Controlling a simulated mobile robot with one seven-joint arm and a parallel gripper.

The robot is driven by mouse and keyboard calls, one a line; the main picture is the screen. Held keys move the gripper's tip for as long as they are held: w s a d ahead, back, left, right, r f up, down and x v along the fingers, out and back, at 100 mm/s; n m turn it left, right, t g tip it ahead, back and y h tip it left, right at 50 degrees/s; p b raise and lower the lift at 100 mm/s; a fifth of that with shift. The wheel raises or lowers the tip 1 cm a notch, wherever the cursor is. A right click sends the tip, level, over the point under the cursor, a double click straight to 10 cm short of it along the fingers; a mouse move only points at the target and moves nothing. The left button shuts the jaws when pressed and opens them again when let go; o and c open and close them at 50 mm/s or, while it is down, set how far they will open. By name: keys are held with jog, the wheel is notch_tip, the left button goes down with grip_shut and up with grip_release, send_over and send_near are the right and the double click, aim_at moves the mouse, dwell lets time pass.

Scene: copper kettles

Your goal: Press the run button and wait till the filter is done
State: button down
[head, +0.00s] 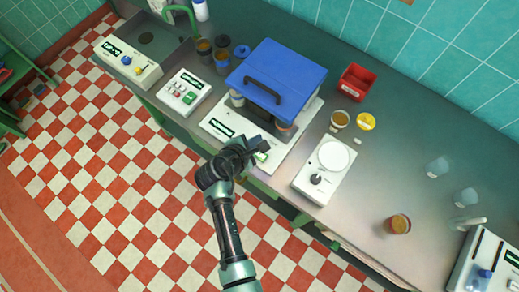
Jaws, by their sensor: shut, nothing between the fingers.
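A machine with a blue hood and dark handle (287,80) stands on the counter. Its white base (285,147) has a dark display with green text (220,127) at the front left. Jars show under the hood's edge. My gripper (262,146) is shut and empty at the front of this base, to the right of the display. A small green patch (262,157) shows beside the fingertips; I cannot tell whether it is a button or whether the fingers touch it. My gripper hides part of the front panel.
To the left are a white box with red and green buttons (184,92), a box with yellow and blue knobs (128,62), and dark cups (222,60). To the right are a white dial device (325,170), a red bin (356,82), a yellow lid (366,121) and an amber cup (397,224).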

aim_at(257, 157)
notch_tip(257, 157, down, 9)
jog(key=b, duration=0.8)
jog(key=shift+r, duration=0.1)
dwell(1.9)
jog(key=shift+f+b, duration=0.35)
jog(key=shift+f, duration=0.05)
jog(key=shift+f+b, duration=0.35)
jog(key=shift+f, duration=0.15)
dwell(0.5)
jog(key=shift+r, duration=0.1)
jog(key=shift+r+p, duration=0.8)
jog(key=shift+p, duration=0.15)
jog(key=shift+r, duration=0.1)
